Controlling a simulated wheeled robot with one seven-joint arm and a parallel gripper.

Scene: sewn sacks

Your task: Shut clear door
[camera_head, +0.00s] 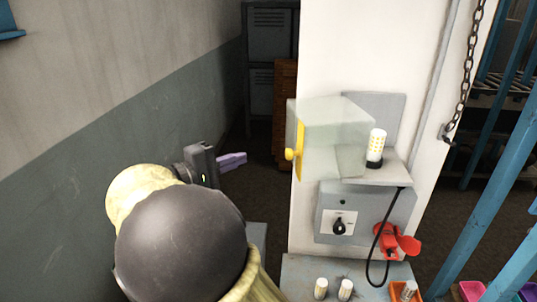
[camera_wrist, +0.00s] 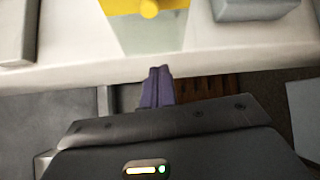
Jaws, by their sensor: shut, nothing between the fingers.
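The clear door (camera_head: 335,128) is a see-through panel at the grey fitting on the white pillar in the head view. It stands out to the left of the grey back plate, seemingly open. Its yellow edge strip (camera_head: 300,145) carries a round yellow knob (camera_head: 290,154) on the left. In the wrist view the yellow strip (camera_wrist: 170,4), knob (camera_wrist: 149,9) and part of the clear panel (camera_wrist: 150,36) show at the top. My gripper (camera_head: 240,158) is shut and empty, left of the knob and apart from it. Its purple fingers (camera_wrist: 157,85) point toward the door side.
A wall is at left; the floor between is clear.

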